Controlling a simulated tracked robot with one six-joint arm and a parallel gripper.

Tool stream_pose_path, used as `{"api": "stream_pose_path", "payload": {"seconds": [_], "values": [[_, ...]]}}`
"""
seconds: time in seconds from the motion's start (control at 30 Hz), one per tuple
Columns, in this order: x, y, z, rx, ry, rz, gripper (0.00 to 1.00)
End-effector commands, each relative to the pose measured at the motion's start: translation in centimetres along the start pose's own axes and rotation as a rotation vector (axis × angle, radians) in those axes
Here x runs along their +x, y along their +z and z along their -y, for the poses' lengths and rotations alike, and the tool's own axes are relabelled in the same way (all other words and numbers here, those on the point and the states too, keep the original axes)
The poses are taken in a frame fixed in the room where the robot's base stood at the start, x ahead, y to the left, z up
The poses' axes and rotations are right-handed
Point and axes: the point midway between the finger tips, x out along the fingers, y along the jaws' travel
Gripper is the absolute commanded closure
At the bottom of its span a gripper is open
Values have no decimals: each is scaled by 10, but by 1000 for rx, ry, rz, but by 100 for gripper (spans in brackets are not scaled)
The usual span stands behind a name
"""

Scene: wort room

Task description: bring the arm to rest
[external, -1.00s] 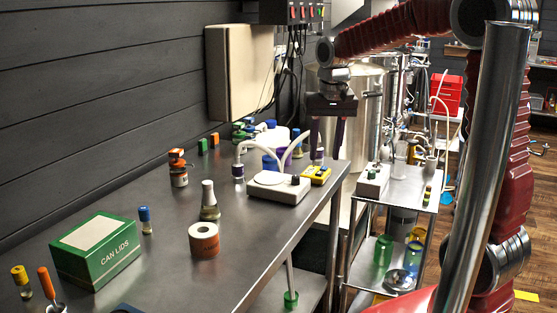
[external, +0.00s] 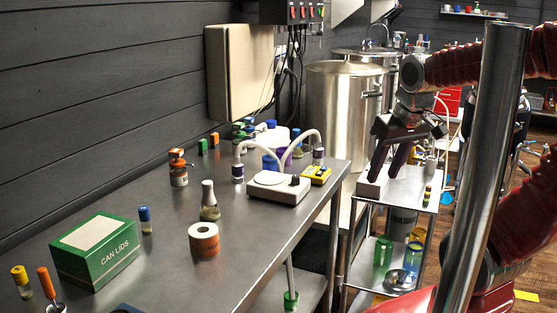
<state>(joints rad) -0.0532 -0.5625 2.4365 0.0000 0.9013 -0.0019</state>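My red arm (external: 470,66) reaches in from the right, bent over beside a steel post. My gripper (external: 384,176) hangs from its dark wrist, pointing down and slightly left. Its two dark purple fingers stand apart with nothing between them. In the picture the fingertips overlap a small white device (external: 370,188) on the steel cart (external: 410,192); I cannot tell how much height lies between them.
The steel bench (external: 130,210) at left carries a green can lids box (external: 97,250), a tape roll (external: 204,240), a white stirrer unit (external: 278,187), a yellow meter (external: 316,175) and several bottles. A large steel kettle (external: 343,110) stands behind.

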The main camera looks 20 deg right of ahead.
Motion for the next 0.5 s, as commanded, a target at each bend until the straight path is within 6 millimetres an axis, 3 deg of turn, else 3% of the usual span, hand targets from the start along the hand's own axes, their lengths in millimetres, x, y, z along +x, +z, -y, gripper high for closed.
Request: {"api": "stream_pose_path", "payload": {"seconds": [0.2,0.5], "values": [[-17,21,-9,31,13,-72,62],[-32,18,-15,52,23,-126,62]]}}
